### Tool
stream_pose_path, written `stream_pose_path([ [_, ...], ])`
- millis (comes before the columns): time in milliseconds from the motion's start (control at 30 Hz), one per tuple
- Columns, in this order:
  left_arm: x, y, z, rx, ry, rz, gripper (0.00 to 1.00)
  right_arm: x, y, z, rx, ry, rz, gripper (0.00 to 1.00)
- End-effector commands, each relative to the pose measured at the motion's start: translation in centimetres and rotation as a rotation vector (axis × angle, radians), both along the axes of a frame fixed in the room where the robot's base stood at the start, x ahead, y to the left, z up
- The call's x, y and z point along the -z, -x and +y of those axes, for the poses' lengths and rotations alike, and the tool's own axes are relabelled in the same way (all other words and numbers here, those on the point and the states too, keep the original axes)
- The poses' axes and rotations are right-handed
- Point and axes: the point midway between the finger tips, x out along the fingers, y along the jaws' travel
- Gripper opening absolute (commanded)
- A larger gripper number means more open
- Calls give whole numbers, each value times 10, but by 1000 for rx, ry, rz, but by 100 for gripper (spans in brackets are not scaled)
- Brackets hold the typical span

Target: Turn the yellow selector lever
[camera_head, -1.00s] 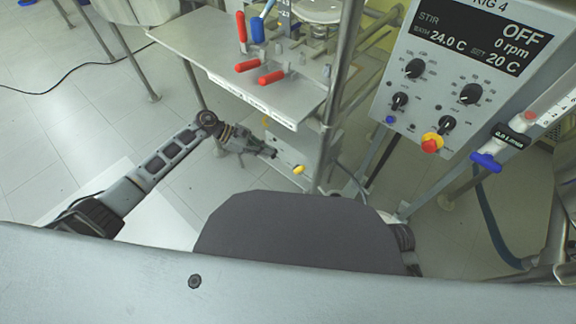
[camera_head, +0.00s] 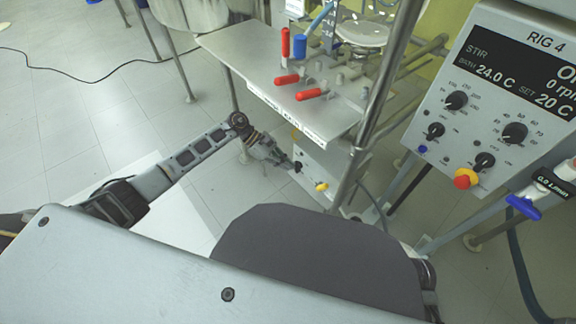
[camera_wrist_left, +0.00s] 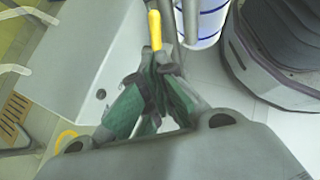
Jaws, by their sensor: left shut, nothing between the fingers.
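The yellow selector lever (camera_head: 321,187) sticks out from the pale box (camera_head: 315,172) below the metal shelf. In the left wrist view the yellow lever (camera_wrist_left: 155,30) stands upright in the picture, just beyond the fingertips. My left gripper (camera_head: 297,166) is left of and slightly above the lever in the head view. In the left wrist view its green-padded fingers (camera_wrist_left: 158,54) are closed together, with nothing held between them. The tips appear close to the lever's lower end; I cannot tell whether they touch it. My right gripper is not in view.
A metal shelf (camera_head: 232,66) with red-handled valves (camera_head: 312,94) overhangs the box. A steel post (camera_head: 372,108) stands right of the lever. The RIG 4 control panel (camera_head: 480,75) is at the right. Open floor (camera_head: 80,110) lies to the left.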

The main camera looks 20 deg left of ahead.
Motion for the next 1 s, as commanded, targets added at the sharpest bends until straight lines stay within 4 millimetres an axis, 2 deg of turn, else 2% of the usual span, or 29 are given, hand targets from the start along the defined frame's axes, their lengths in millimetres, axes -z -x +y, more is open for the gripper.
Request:
stream_pose_path([
  [633,53,5,-67,0,3,2,0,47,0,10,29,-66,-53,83],
  [800,61,6,-86,1,3,1,0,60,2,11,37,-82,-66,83],
  [1000,67,7,-99,0,2,2,0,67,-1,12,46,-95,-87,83],
])
